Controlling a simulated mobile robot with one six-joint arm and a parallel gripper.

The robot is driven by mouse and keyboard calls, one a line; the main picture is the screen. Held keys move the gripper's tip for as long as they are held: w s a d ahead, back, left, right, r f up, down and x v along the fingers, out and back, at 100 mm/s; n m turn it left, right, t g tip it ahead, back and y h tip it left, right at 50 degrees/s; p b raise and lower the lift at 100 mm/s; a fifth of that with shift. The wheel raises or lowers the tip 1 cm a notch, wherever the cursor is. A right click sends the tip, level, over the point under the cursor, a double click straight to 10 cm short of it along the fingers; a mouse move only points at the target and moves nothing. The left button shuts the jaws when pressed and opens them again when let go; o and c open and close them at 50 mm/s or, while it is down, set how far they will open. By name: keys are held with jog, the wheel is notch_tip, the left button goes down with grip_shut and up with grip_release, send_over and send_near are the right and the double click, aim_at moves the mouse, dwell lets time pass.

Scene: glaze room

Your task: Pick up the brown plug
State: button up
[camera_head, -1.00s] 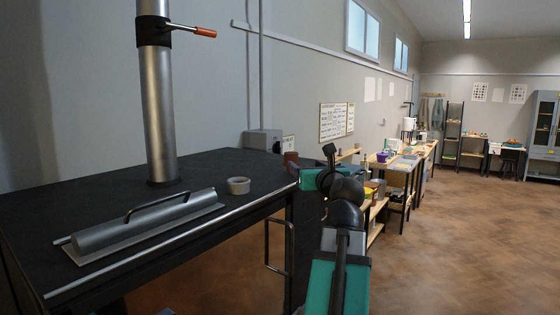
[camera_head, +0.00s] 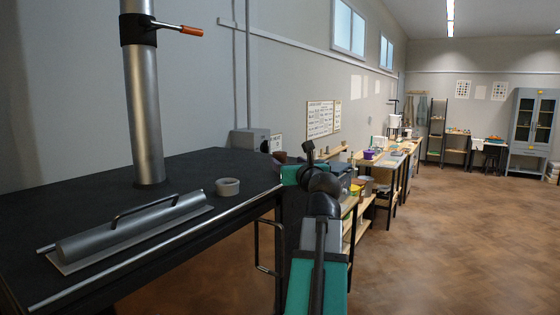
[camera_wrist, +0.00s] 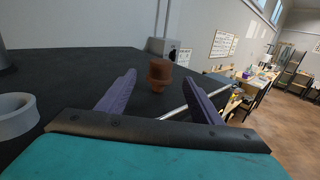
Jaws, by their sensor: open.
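The brown plug (camera_wrist: 160,75) shows in the wrist view. It stands upright near the far right edge of the black table, with a narrower top part and a wider body. My gripper (camera_wrist: 160,90) is open, its two purple fingers spread apart. In the picture the plug appears between the fingers and farther out; the exact gap is hard to tell. In the head view my arm hides most of the plug; a small brown patch (camera_head: 280,156) shows just behind the arm's end. The gripper's fingers are not clear there.
The black table (camera_head: 60,205) holds a grey roller-like bar with a handle (camera_head: 135,228), a tape-like ring (camera_head: 228,187) and a metal column (camera_head: 143,100). A grey box (camera_head: 250,140) is by the wall. Benches stand beyond; the floor at right (camera_head: 440,240) is clear.

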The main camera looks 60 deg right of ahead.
aim_at(282, 157)
jog(key=shift+p+x, duration=0.45)
jog(key=shift+x, duration=2)
jog(key=shift+d, duration=0.1)
jog(key=p+x, duration=0.1)
jog(key=x, duration=0.2)
jog(key=shift+w+d+r+p, duration=0.1)
jog(key=shift+d+p, duration=0.1)
jog(key=shift+p, duration=0.15)
jog(key=shift+x, duration=0.85)
jog(key=shift+c, duration=0.3)
jog(key=c, duration=1.2)
